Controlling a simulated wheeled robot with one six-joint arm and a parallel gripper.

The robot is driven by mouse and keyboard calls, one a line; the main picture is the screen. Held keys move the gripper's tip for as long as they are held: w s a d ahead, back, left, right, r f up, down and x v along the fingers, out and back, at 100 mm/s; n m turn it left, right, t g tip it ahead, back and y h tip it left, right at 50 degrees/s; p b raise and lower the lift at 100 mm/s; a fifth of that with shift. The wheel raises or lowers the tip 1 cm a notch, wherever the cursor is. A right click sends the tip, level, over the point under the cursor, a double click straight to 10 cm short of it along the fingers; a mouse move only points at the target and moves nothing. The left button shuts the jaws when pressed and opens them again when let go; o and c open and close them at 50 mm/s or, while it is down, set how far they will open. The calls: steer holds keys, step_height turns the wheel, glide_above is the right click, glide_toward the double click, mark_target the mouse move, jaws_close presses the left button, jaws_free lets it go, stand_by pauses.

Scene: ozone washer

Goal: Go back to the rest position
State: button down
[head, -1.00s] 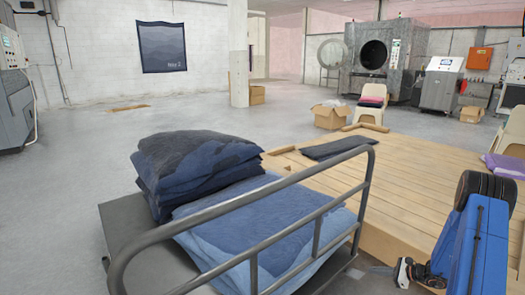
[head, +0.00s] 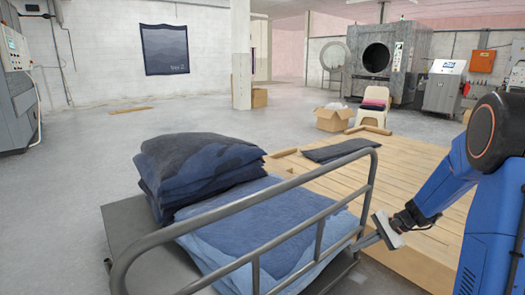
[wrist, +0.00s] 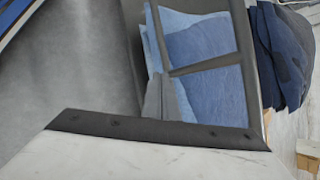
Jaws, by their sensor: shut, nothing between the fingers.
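My gripper (head: 366,241) is on the right side of the head view, at the end of my blue arm, which reaches down and left. It is shut and empty, close to the cart's grey rail (head: 318,240); I cannot tell whether they touch. In the wrist view, the grey fingers (wrist: 163,98) show together in front of the rail and the blue fabric behind it.
A grey cart (head: 125,232) carries a stack of folded dark blue fabric (head: 195,165) and a flatter blue pile (head: 270,215). A wooden platform (head: 420,190) holds a dark folded cloth (head: 340,150). Open floor (head: 75,190) lies to the left.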

steer(key=s+a+r+n+h, duration=0.2)
steer(key=s+a+r+n, duration=0.25)
steer(key=s+r, duration=0.4)
steer(key=s+r+n+t+h, duration=0.1)
steer(key=s+r+n+h, duration=0.2)
steer(key=s, duration=1)
steer(key=s+a+r+n+t+h, duration=0.1)
steer(key=s+r+n+h, duration=0.2)
steer(key=s, duration=1)
steer(key=shift+r+n, duration=0.6)
steer(key=shift+n, duration=0.65)
